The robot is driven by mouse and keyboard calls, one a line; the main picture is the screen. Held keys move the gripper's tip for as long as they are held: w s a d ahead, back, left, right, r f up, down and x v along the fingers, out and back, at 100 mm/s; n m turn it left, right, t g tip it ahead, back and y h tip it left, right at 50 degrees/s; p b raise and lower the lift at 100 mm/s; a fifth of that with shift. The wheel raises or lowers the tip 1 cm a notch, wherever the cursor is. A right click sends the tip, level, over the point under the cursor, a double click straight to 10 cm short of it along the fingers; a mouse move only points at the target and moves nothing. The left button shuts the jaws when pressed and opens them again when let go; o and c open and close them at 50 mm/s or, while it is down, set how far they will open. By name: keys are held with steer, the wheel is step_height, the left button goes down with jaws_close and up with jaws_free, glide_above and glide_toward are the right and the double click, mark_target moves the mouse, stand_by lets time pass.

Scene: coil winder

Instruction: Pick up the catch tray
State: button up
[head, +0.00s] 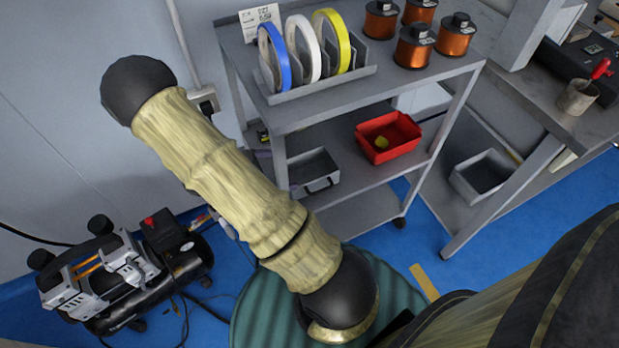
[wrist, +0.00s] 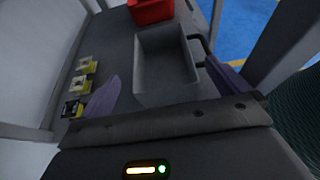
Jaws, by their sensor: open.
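The catch tray appears to be the grey, open, empty box on the cart's middle shelf; it shows in the head view (head: 314,171) just right of my arm. It also shows in the wrist view (wrist: 163,70), with a dark handle on its right side. My gripper (wrist: 161,82) is open, with one purple-grey finger left of the tray and the other near its right side by the handle. I cannot tell whether either finger touches it. In the head view my arm hides most of the gripper.
A red bin (head: 388,137) with a yellow item stands beyond the tray on the same shelf. Small yellow and black parts (wrist: 82,84) lie left of my gripper. The cart's top shelf (head: 335,98) holds tape rolls and copper spools. Another grey bin (head: 487,176) stands under the bench.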

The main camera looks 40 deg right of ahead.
mark_target(304, 180)
steer(key=shift+x, duration=1.5)
steer(key=shift+d+b, duration=0.1)
steer(key=shift+b, duration=0.2)
steer(key=b+x, duration=0.1)
steer(key=x, duration=0.1)
steer(key=b+x, duration=0.1)
steer(key=x, duration=0.1)
steer(key=shift+f, duration=0.4)
steer(key=shift+s+d, duration=0.1)
steer(key=shift+d, duration=0.3)
steer(key=c, duration=0.9)
steer(key=shift+c, duration=0.2)
